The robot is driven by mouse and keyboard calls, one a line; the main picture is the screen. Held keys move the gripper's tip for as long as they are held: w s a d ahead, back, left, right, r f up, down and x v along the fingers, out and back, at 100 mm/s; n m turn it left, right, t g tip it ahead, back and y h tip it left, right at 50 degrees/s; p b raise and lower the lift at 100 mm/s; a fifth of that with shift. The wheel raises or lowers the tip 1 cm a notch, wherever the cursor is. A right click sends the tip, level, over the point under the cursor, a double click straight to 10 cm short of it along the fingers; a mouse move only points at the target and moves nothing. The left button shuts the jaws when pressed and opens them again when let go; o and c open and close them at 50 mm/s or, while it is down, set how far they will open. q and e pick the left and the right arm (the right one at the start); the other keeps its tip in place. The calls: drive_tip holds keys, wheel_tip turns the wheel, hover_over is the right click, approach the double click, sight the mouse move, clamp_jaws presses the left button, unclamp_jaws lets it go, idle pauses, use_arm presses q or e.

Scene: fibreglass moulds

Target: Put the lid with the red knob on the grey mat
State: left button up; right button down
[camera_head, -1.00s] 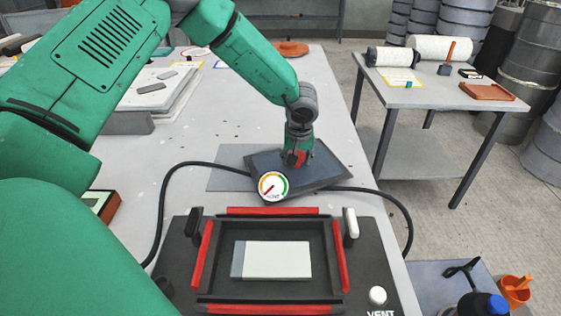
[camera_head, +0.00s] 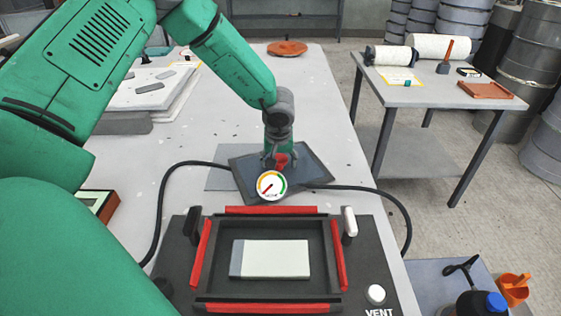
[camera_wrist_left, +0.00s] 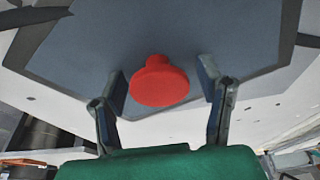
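The lid, a dark grey slab (camera_head: 309,168), lies over the right part of the grey mat (camera_head: 219,178), turned at an angle to it. In the head view I cannot tell whether it touches the mat all over. Its red knob (camera_head: 282,160) is partly hidden by my left gripper (camera_head: 276,158). In the left wrist view the red knob (camera_wrist_left: 160,82) is between the two fingers of the left gripper (camera_wrist_left: 163,88), with a gap on each side. The fingers are apart and around the knob. My right gripper is not in view.
A black vacuum box (camera_head: 185,245) with red-edged frame and a pale block stands in front. A round gauge (camera_head: 271,186) and black hose (camera_head: 165,200) are close to the lid. A white board (camera_head: 150,95) is at left; bare table lies behind the lid.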

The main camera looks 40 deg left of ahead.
use_arm(q)
drive_tip(key=shift+a+f, duration=0.15)
drive_tip(key=shift+a, duration=0.4)
drive_tip(key=shift+a+r, duration=0.1)
drive_tip(key=shift+r, duration=0.2)
drive_tip(key=p+v, duration=0.2)
drive_tip(key=v, duration=0.9)
drive_tip(key=shift+r, duration=0.2)
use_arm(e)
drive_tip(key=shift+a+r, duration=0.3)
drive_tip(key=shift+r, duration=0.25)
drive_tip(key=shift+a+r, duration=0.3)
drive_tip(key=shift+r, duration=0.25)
use_arm(q)
drive_tip(key=shift+d, duration=0.2)
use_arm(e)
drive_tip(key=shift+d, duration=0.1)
use_arm(q)
drive_tip(key=shift+d+r, duration=0.1)
drive_tip(key=shift+d, duration=0.2)
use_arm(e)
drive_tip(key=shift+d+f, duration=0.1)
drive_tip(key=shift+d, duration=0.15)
